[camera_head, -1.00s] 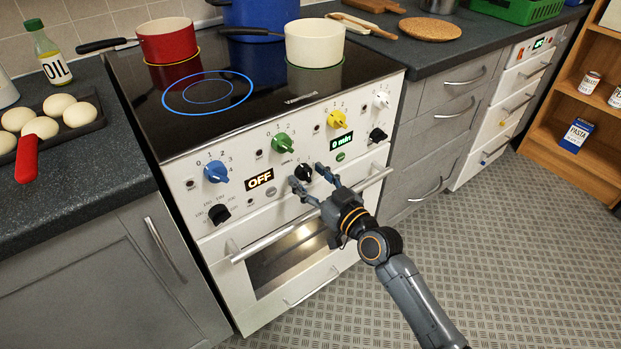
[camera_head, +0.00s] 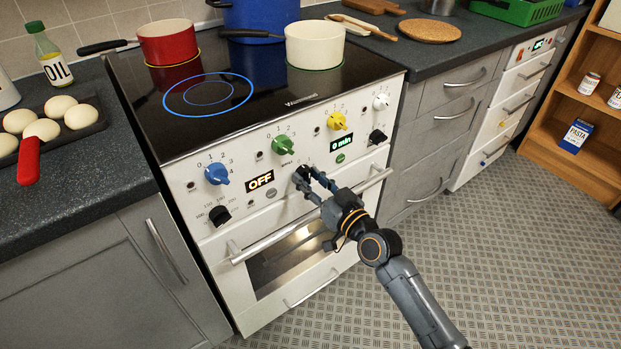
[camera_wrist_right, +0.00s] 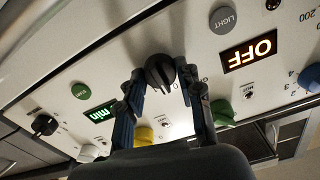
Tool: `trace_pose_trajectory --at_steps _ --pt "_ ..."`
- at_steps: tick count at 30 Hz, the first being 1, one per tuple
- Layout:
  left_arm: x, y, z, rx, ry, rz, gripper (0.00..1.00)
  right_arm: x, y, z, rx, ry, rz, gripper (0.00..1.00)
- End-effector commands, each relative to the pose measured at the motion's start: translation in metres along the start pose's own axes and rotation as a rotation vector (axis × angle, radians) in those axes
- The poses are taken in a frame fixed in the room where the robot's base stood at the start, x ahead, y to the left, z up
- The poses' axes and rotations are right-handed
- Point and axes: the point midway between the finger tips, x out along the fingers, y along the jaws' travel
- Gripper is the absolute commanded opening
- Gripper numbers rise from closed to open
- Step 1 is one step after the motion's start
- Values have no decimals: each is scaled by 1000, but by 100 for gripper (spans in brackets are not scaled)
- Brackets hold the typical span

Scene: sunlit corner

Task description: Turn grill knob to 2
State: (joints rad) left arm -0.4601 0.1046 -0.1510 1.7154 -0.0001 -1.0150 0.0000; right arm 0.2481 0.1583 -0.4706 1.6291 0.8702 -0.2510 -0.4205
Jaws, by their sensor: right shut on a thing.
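The grill knob (camera_head: 302,173) is a small black knob in the middle of the white stove's front panel, between the "OFF" display and the "0 min" display. In the right wrist view the black knob (camera_wrist_right: 160,71) sits between the fingertips. My right gripper (camera_head: 306,176) is shut on it, one finger on each side. The fingers hide part of the knob and most of its scale, so I cannot read its setting in the head view. A "0" mark shows beside it in the wrist view. My left gripper is not in view.
Blue (camera_head: 216,172), green (camera_head: 283,145), yellow (camera_head: 337,121) and white (camera_head: 381,101) knobs line the panel. The oven handle (camera_head: 310,215) runs just below the gripper. Pots stand on the hob (camera_head: 245,118). The floor in front is clear.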

Motion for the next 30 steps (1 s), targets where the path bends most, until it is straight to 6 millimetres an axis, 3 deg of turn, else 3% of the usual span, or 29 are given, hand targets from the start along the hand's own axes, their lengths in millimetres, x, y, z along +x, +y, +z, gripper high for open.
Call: trace_pose_trajectory --at_steps 12,30 --pt "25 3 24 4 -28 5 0 0 0 -1 387 -1 1 4" --pt "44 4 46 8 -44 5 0 0 0 -1 959 1 1 4"
